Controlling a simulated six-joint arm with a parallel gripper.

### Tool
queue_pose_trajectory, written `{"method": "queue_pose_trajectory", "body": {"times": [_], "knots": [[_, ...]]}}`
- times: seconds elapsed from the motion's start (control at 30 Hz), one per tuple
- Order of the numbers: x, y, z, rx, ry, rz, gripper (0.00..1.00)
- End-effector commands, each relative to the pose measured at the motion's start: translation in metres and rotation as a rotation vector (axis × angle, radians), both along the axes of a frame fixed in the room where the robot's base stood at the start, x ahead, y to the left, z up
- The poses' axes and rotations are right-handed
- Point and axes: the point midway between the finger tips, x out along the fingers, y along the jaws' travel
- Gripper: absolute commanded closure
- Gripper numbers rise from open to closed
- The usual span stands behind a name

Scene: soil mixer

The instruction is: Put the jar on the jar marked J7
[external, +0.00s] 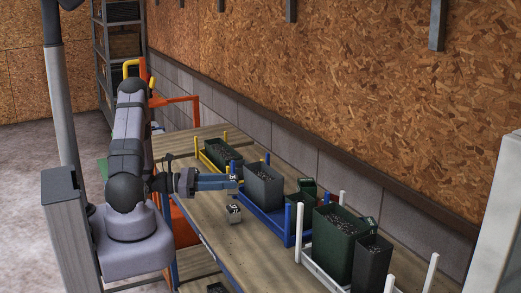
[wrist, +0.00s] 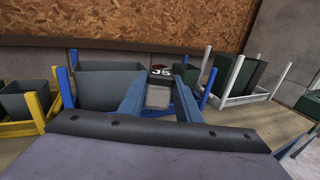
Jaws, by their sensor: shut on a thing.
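My gripper (external: 234,182) reaches over the table toward the blue rack. In the wrist view its two blue fingers (wrist: 158,98) are shut on a small grey jar (wrist: 158,97) with a black top marked J5. In the external view the held jar is mostly hidden by the fingers. A small jar (external: 234,215) with a dark marked top stands on the bare table, below and apart from the gripper; its mark is too small to read. I cannot tell which jar is marked J7.
The blue rack (external: 262,218) holds a grey bin (external: 263,190) close to the gripper. A yellow-posted rack (external: 207,161) with a green bin (external: 222,154) is behind. A white rack (external: 318,271) with tall bins is at right. Another dark object (external: 216,288) is at the front edge.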

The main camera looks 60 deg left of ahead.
Motion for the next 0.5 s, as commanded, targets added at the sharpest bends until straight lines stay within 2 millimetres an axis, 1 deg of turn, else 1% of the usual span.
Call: {"method": "queue_pose_trajectory", "body": {"times": [0.1, 0.37, 0.5], "knots": [[0.000, 0.000, -0.006, 0.001, -0.001, 0.000, 0.92], [0.000, 0.000, -0.011, -0.001, -0.001, 0.000, 0.92], [0.000, 0.000, -0.024, -0.002, 0.000, 0.000, 0.92]]}}
